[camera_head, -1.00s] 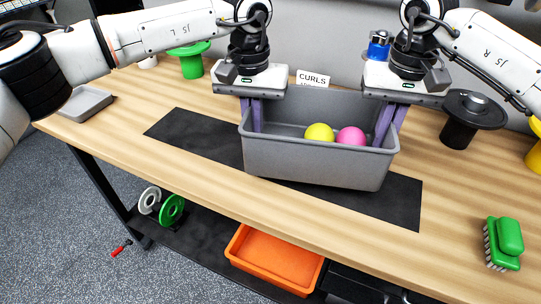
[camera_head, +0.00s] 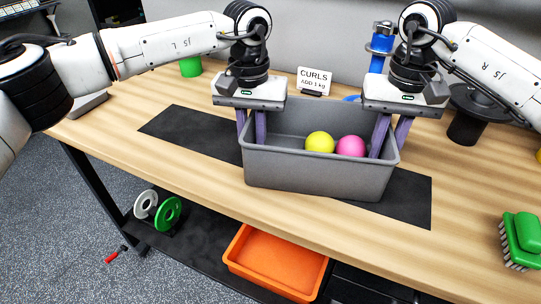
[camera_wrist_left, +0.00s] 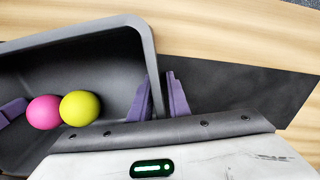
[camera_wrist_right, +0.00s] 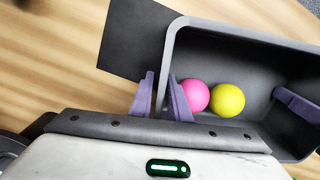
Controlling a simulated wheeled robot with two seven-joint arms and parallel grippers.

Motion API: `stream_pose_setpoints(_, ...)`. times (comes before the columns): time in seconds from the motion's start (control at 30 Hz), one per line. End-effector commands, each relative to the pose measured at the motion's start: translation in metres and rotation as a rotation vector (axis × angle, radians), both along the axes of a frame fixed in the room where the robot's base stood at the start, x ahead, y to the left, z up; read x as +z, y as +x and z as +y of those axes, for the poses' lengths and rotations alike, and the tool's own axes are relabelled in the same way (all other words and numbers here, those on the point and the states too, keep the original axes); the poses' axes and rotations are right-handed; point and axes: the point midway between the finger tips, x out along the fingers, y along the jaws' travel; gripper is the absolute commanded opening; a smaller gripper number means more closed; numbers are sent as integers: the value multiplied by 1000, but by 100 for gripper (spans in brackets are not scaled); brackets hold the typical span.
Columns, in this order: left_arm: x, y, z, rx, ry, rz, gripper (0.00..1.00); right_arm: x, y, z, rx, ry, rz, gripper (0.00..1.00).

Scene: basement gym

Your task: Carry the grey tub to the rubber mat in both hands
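The grey tub (camera_head: 315,176) stands over the black rubber mat (camera_head: 190,136), with mat showing at both ends. Its front left corner reaches past the mat's front edge in the head view; whether it touches down everywhere I cannot tell. A yellow ball (camera_head: 320,142) and a pink ball (camera_head: 351,146) lie inside. My left gripper (camera_head: 251,142) straddles the tub's left end wall, one purple finger inside, one outside, spread apart. My right gripper (camera_head: 390,152) straddles the right end wall likewise. Gaps show beside the walls in the left wrist view (camera_wrist_left: 162,100) and right wrist view (camera_wrist_right: 160,100).
A "CURLS" card (camera_head: 313,81) and a blue object (camera_head: 380,45) stand behind the tub. A black round-topped object (camera_head: 468,120) and a green brush (camera_head: 521,240) are on the right. A green object (camera_head: 190,66) is back left. An orange tray (camera_head: 275,262) sits below the tabletop.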

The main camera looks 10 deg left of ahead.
Motion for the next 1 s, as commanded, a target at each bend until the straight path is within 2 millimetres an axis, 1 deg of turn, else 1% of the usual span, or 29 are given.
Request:
stream_pose_setpoints(0.3, 2, 0, -1, -2, -1, -1, 22, 1, 0, 1, 2, 2, 0, 22)
stream_pose_setpoints(0.37, 4, 0, -1, -2, -2, -2, 22, 1, 0, 1, 2, 2, 0, 22)
stream_pose_setpoints(0.43, 11, 0, -1, -2, -1, -2, 22, 1, 0, 1, 2, 2, 0, 22)
stream_pose_setpoints(0.57, 33, 1, -1, -2, -2, -4, 22, 1, 0, 1, 2, 2, 0, 22)
stream_pose_setpoints(0.8, 85, 1, -1, -1, -1, -4, 22, 1, 0, 1, 2, 3, 0, 22)
stream_pose_setpoints(0.9, 102, 1, -1, 0, -1, -3, 22, 1, 0, 1, 2, 3, 0, 22)
stream_pose_setpoints(1.0, 113, 1, -1, 0, -1, -1, 22, 1, 0, 1, 2, 3, 0, 22)
